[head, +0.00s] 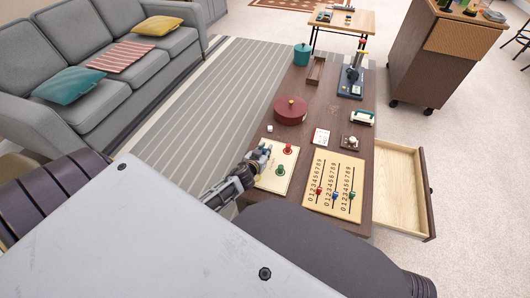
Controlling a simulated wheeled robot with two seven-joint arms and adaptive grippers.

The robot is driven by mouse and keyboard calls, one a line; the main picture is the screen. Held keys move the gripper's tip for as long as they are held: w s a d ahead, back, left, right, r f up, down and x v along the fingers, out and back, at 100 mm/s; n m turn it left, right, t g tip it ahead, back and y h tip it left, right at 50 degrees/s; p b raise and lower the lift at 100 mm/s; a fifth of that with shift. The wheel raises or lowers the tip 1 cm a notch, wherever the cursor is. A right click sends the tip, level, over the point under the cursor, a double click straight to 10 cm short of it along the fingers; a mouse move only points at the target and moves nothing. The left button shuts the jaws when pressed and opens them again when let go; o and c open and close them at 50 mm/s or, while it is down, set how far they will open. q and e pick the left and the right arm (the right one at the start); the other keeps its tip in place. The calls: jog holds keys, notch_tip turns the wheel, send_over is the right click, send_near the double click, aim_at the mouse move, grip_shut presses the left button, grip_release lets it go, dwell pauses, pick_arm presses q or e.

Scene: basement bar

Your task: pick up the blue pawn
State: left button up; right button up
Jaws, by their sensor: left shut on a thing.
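A cream board (271,182) lies on the near left of the low dark table. A red pawn (288,149) and a green pawn (281,170) stand upright on it. My left gripper (262,154) comes in from the left over the board's left edge. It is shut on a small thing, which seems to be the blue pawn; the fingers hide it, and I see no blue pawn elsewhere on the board. I cannot tell whether it touches the board. My right gripper is not in view.
The table (325,90) also bears a number board (334,182) with coloured sliders, a round dark red box (291,110), a teal pot (302,54) and a blue-based device (351,80). An open drawer (402,188) juts out on the right. A grey sofa (100,50) stands left.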

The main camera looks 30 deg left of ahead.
aim_at(265, 150)
pick_arm(q)
jog(key=shift+r, duration=0.2)
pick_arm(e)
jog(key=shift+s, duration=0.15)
pick_arm(q)
jog(key=shift+r, duration=0.25)
jog(key=shift+r+p, duration=0.55)
jog(key=shift+r, duration=0.15)
notch_tip(265, 150, up, 6)
jog(key=p, duration=0.2)
jog(key=shift+p, duration=0.3)
jog(key=shift+r, duration=0.85)
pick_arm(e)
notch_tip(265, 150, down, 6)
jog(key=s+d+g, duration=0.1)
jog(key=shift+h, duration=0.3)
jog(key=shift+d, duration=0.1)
pick_arm(q)
jog(key=shift+d, duration=0.15)
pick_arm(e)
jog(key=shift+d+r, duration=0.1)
